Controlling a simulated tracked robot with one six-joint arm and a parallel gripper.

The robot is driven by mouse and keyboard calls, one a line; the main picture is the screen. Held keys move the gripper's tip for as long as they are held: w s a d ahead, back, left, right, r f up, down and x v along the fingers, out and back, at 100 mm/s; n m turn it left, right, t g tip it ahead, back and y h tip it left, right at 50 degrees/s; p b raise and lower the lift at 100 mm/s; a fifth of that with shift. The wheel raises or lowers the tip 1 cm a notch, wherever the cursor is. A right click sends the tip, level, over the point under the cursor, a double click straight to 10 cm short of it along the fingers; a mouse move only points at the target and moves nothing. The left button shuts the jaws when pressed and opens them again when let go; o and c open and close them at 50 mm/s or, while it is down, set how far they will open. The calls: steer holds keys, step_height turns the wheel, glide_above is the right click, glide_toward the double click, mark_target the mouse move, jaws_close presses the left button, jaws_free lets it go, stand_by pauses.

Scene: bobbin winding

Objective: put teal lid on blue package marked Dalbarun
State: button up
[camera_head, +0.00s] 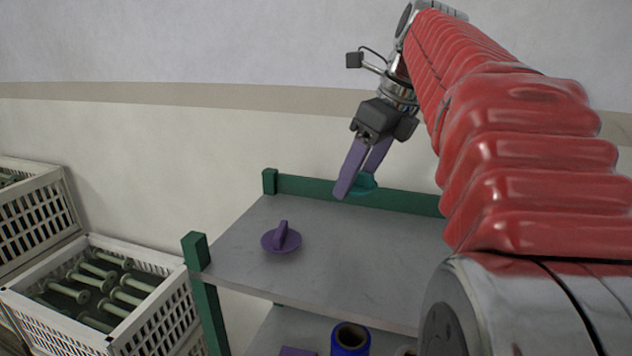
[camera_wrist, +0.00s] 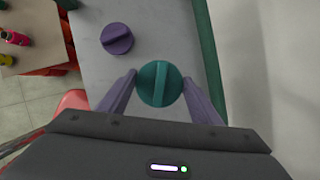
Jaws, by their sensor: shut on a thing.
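The teal lid (camera_wrist: 147,84) is a round disc with a raised bar handle, seen from above in the wrist view. My gripper (camera_wrist: 160,92) has its two purple fingers on either side of it and is shut on it. In the head view the teal lid (camera_head: 362,184) shows partly behind the fingers of my gripper (camera_head: 357,188), near the shelf's green back rail; I cannot tell if it touches the shelf. A blue open-topped cylinder (camera_head: 350,338) stands on the lower shelf, cut off by the frame; no marking on it is readable.
A purple lid (camera_head: 281,238) with a bar handle lies on the grey upper shelf (camera_head: 330,275). White crates with green bobbins (camera_head: 98,283) stand at the left. My red-sleeved arm hides the shelf's right side. The shelf's middle is clear.

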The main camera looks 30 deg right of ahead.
stand_by(0.5)
steer(key=s+d+r+m+h, duration=0.1)
steer(key=s+r+m, duration=0.3)
steer(key=r, duration=0.4)
steer(key=s+d+r+m+h, duration=0.2)
steer(key=s+r+m, duration=0.2)
steer(key=r, duration=0.4)
steer(key=shift+r+m+h, duration=0.3)
steer(key=shift+r+m, duration=0.1)
steer(key=shift+m, duration=0.1)
